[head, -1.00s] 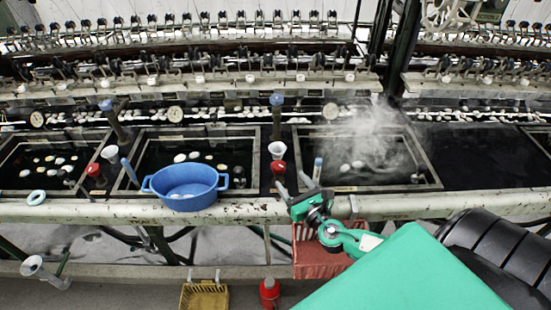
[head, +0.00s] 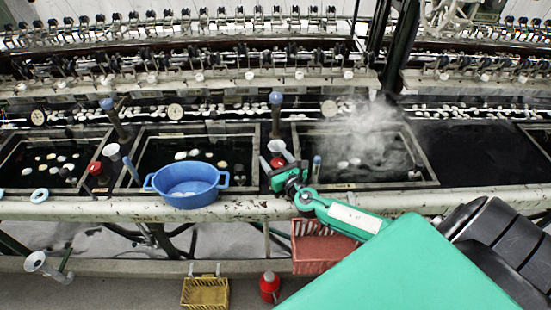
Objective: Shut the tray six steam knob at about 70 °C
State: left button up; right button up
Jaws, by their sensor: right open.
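The steaming tray (head: 431,170), a dark water basin with pale cocoons, is right of centre. A red knob (head: 278,162) stands on the strip left of it, partly hidden by my right gripper (head: 274,158). That gripper is open, its grey fingers pointing up and left around or just in front of the knob; I cannot tell whether they touch it. A round dial gauge (head: 329,108) is behind the steaming tray; its reading is too small to read. The tray labels are not clearly legible. My left gripper is not in view.
A blue two-handled tub (head: 188,186) sits on the front ledge (head: 90,208) before the middle basin. Another red knob (head: 96,168) is further left. A blue-topped post (head: 276,98) rises behind the near knob. A red basket (head: 322,250) and yellow basket (head: 205,293) are below.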

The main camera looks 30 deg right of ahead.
jog(key=c, duration=1)
jog(key=shift+o, duration=0.2)
jog(key=shift+h, duration=0.3)
jog(key=shift+r+m+h+p, duration=0.15)
jog(key=shift+m+h+p, duration=0.7)
jog(key=shift+h, duration=0.15)
jog(key=shift+d+m+g+h+p, duration=0.1)
jog(key=shift+m+g+h+p, duration=0.4)
jog(key=shift+m+h, duration=0.4)
jog(key=m+h, duration=0.1)
jog(key=m+g+h, duration=0.1)
jog(key=h, duration=0.1)
jog(key=shift+s+d+g+h, duration=0.1)
jog(key=shift+d+g+h, duration=0.05)
jog(key=shift+g+h, duration=0.15)
jog(key=shift+s+d+m+g+h+p, duration=0.1)
jog(key=shift+d+m+g+h+p, duration=0.05)
jog(key=shift+m+g+h, duration=0.7)
jog(key=shift+s+d+m+g+h+p, duration=0.15)
jog(key=shift+m+g+h, duration=0.45)
jog(key=shift+h, duration=0.45)
jog(key=shift+g, duration=0.25)
